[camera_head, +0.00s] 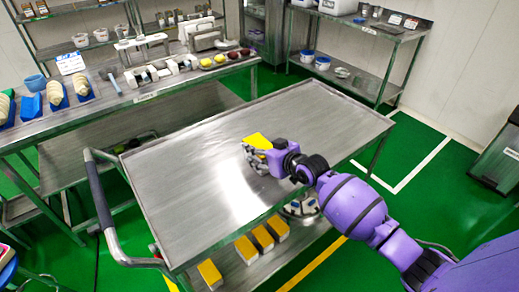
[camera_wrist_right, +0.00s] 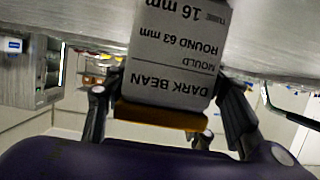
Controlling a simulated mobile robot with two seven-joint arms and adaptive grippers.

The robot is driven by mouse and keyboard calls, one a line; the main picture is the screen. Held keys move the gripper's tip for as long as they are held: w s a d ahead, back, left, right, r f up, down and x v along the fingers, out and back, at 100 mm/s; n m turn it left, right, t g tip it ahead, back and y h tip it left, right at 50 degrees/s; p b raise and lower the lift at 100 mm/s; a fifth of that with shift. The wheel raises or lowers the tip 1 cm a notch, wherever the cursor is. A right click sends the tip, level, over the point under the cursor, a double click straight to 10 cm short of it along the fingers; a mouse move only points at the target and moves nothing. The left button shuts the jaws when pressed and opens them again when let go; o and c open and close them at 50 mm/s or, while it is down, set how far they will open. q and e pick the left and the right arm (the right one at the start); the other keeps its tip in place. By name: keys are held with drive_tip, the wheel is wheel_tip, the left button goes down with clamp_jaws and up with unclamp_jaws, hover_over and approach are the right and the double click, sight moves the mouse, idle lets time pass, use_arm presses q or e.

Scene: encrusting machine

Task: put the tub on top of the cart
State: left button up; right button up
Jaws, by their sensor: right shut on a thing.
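The tub is a pale box with a yellow top (camera_head: 257,141). Its printed face, reading "DARK BEAN" and "ROUND 63 mm", fills the upper middle of the right wrist view (camera_wrist_right: 170,50). My right gripper (camera_head: 256,153) is shut on the tub, with a finger on each side of it in the wrist view (camera_wrist_right: 165,105). The tub is over the middle of the cart's bare steel top (camera_head: 195,185). Its underside is hidden in the head view, so I cannot tell whether it touches the top. My left gripper is not in view.
Several similar yellow-topped tubs (camera_head: 245,250) stand on the cart's lower shelf. The cart's handle (camera_head: 98,190) is at its left end. A steel bench with moulds and fruit (camera_head: 205,63) stands behind. The cart top around the tub is clear.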

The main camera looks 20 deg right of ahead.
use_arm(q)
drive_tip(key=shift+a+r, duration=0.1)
use_arm(e)
drive_tip(key=shift+w+r, duration=0.1)
drive_tip(key=shift+r, duration=0.15)
drive_tip(key=shift+f, duration=0.25)
drive_tip(key=o, duration=1.3)
drive_tip(key=shift+c, duration=0.2)
drive_tip(key=o, duration=0.3)
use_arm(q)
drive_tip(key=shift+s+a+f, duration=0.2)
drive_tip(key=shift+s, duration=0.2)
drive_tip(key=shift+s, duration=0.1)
